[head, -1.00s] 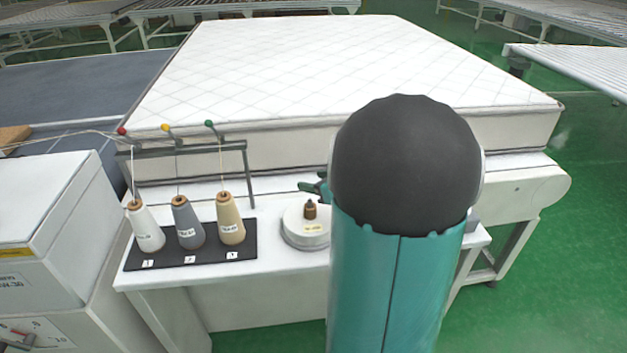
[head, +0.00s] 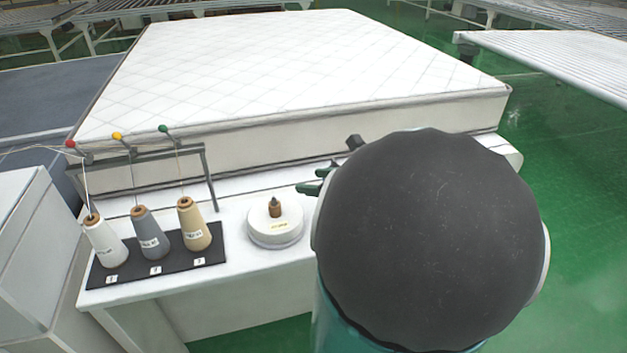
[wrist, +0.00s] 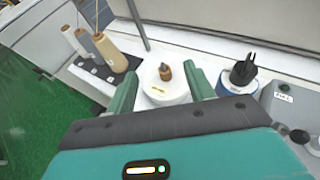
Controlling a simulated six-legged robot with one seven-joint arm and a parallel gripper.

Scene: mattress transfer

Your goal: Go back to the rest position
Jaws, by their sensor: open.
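My gripper (wrist: 161,92) is open and empty in the wrist view, its two green fingers spread apart. Beyond and between the fingers, a round white base (wrist: 166,90) with a small brown and dark piece on top stands on the white table. The same white base (head: 275,226) shows in the head view, left of my arm. In the head view the green fingertips (head: 318,184) stick out at the left of my dark arm joint, which hides the rest of the gripper.
A white (head: 106,243), a grey (head: 150,234) and a beige cone (head: 194,226) stand on a black mat under a thread rack. A quilted mattress (head: 300,60) lies behind. A blue-banded holder (wrist: 238,82) and a grey box (wrist: 290,105) stand on the table's right. Green floor is open at right.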

